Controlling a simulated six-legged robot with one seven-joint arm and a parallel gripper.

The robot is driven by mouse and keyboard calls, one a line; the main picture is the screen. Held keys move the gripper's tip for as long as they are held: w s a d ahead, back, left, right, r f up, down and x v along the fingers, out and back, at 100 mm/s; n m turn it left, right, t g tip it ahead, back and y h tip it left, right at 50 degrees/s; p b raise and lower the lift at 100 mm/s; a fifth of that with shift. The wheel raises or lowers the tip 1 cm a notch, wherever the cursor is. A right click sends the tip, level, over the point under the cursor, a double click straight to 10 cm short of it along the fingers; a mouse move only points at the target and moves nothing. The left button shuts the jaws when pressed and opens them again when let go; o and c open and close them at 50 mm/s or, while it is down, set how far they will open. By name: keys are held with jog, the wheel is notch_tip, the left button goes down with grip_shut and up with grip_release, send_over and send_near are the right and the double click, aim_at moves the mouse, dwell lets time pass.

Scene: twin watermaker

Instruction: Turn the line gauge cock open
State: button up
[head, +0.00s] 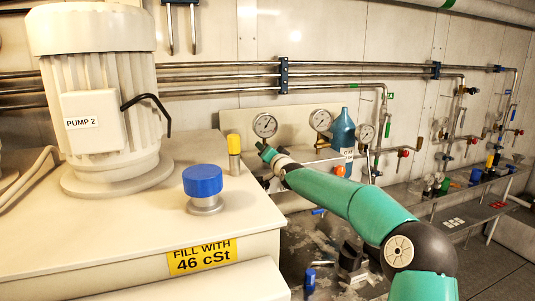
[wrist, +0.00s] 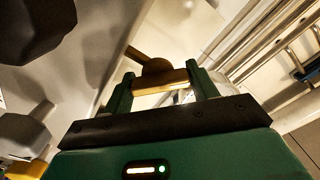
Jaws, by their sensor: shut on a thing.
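In the wrist view, a brass-coloured cock handle (wrist: 162,84) with a round hub (wrist: 156,67) lies across my gripper (wrist: 163,80). The two green fingers are shut on it, one at each side. In the head view my gripper (head: 267,152) is at the far end of my teal arm, just below a round dial gauge (head: 265,125) on a pale panel. The cock itself is hidden or too small to make out there. I cannot tell from these views how far the handle is turned.
Two more gauges (head: 320,119) (head: 366,132) stand to the right, with a blue bottle (head: 342,130) between them. The pump 2 motor (head: 100,110), a blue cap (head: 202,180) and a yellow-topped fitting (head: 234,145) stand on the tank at left. Pipes (head: 220,84) run along the wall.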

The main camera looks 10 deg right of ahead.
jog(key=shift+r+m, duration=0.1)
jog(key=shift+m, duration=0.2)
jog(key=o, duration=1)
